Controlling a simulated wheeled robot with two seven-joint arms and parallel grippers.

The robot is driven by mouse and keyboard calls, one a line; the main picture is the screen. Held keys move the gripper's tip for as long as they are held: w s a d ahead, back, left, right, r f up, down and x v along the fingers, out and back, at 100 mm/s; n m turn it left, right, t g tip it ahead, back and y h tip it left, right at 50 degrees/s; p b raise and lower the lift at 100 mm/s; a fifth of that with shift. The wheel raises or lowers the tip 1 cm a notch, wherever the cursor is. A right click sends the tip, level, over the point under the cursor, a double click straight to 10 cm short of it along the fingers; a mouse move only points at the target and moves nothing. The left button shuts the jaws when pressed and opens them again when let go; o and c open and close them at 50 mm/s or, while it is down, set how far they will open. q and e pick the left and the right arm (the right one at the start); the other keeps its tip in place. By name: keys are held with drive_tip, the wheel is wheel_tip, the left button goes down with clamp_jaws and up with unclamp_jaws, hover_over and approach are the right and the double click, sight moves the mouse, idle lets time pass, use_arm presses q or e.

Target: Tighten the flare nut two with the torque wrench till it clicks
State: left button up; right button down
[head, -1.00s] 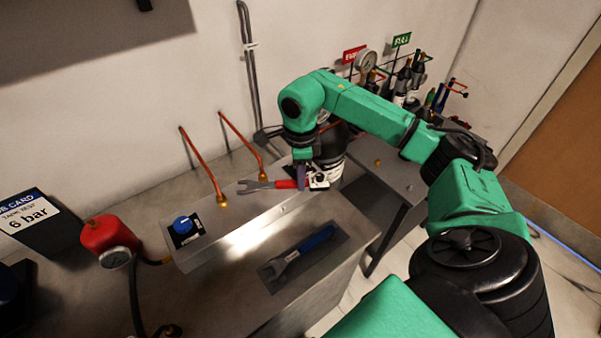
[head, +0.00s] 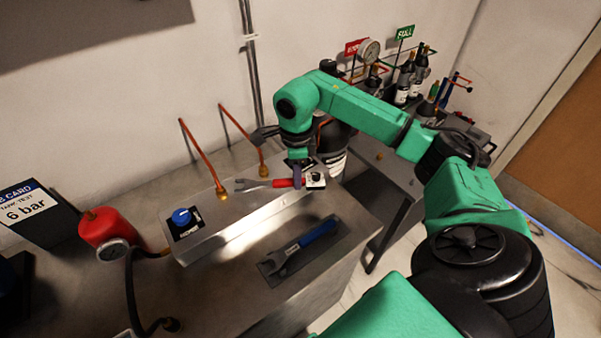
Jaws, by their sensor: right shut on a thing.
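The torque wrench has a red handle (head: 283,183) and a grey open-ended head (head: 245,184). My right gripper (head: 298,178) is shut on its handle, holding it over the raised metal block. Two copper pipes end in brass flare nuts on the block: a left one (head: 222,193) and a right one (head: 263,171). I cannot tell which is number two. The wrench head points left and lies between the two nuts in the picture, apparently apart from both. My left gripper is out of view.
A blue-handled spanner (head: 318,234) lies on a dark mat in front of the block. A blue knob (head: 182,216) sits at the block's left end. A red bottle with a gauge (head: 100,227) and a hose stand further left. A sign card (head: 30,211) is behind.

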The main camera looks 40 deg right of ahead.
sight(277, 181)
drive_tip(key=shift+w+a+f, duration=0.2)
drive_tip(key=shift+f, duration=0.4)
drive_tip(key=shift+r, duration=0.1)
drive_tip(key=shift+w+a, duration=0.1)
drive_tip(key=shift+a, duration=0.05)
drive_tip(key=shift+w+a, duration=0.55)
drive_tip(key=shift+a, duration=0.3)
drive_tip(key=shift+w+a, duration=0.55)
drive_tip(key=shift+a, duration=0.35)
idle(0.8)
